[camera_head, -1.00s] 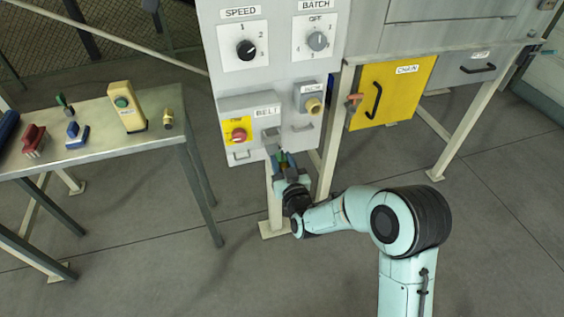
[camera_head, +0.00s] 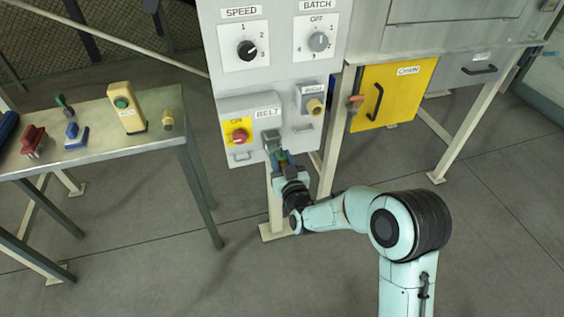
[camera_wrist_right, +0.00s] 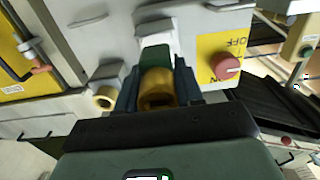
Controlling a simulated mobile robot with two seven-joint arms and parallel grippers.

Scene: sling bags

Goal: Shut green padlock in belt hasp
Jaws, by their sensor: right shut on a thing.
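My right gripper (camera_head: 281,161) is just below the grey belt hasp (camera_head: 271,138) on the front of the control panel. It is shut on the green padlock (camera_head: 282,155). In the right wrist view the padlock's green part (camera_wrist_right: 156,57) and a brass-coloured round part (camera_wrist_right: 157,88) show between the dark fingers. The green part reaches up to the pale hasp (camera_wrist_right: 157,32) and overlaps it in this view. I cannot tell whether the shackle passes through the hasp or is closed. My left gripper is not in view.
A red belt knob (camera_head: 240,136) on a yellow plate sits left of the hasp. A brass-tipped grey box (camera_head: 312,100) is at its right. A metal table (camera_head: 100,165) at left holds red, blue and green items and a yellow button box (camera_head: 127,108). A yellow door (camera_head: 392,92) is further right.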

